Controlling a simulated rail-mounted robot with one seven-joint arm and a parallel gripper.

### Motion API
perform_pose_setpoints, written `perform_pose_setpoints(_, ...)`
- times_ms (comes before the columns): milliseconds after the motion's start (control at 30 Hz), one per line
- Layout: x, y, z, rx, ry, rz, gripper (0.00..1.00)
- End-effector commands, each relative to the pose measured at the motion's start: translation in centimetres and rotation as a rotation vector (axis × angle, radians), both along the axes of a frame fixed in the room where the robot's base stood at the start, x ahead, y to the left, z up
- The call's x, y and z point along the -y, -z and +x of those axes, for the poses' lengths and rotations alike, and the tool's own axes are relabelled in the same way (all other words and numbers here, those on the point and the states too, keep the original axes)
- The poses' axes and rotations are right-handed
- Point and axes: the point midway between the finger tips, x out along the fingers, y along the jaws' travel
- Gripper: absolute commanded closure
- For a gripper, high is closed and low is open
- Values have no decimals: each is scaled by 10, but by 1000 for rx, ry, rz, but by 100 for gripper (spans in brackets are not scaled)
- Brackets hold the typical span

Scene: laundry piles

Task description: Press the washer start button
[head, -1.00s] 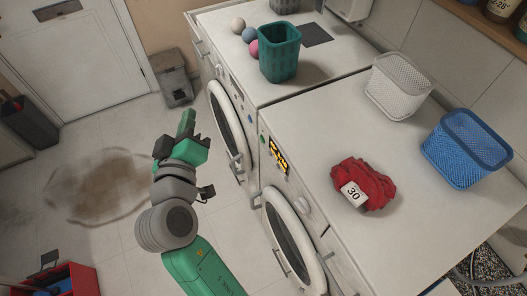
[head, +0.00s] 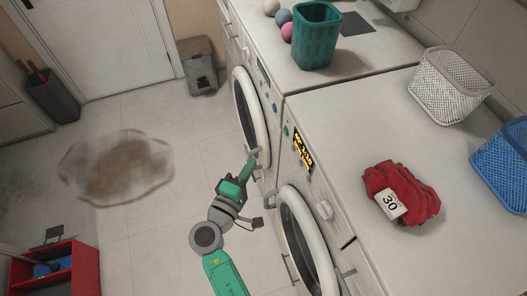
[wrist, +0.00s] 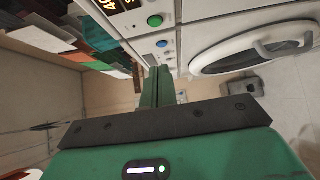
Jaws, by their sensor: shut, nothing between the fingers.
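The near white machine (head: 345,180) has a front panel with a lit orange display (head: 303,150) and a round green button (head: 285,131). The green button (wrist: 155,21) also shows at the top of the wrist view. A blue button (head: 275,107) sits on the far machine's panel, and it shows just below the green one in the wrist view (wrist: 162,44). My gripper (head: 251,163) is shut and empty, in front of the machines. In the wrist view its fingers (wrist: 158,75) point toward the panels, below the blue button. I cannot tell the exact gap; no contact with the green button shows.
Round doors with handles (head: 303,240) stand out from the fronts. A red cloth tagged 30 (head: 410,185), a white basket (head: 450,85) and a blue basket (head: 505,165) are on the near top. A teal basket (head: 318,40) is on the far top.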

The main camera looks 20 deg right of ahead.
Motion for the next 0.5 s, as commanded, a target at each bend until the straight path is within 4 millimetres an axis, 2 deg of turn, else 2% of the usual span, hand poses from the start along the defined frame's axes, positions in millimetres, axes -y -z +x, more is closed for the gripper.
perform_pose_setpoints(400,64,0,64,1,3,-1,100)
perform_pose_setpoints(500,81,-1,62,0,4,1,100)
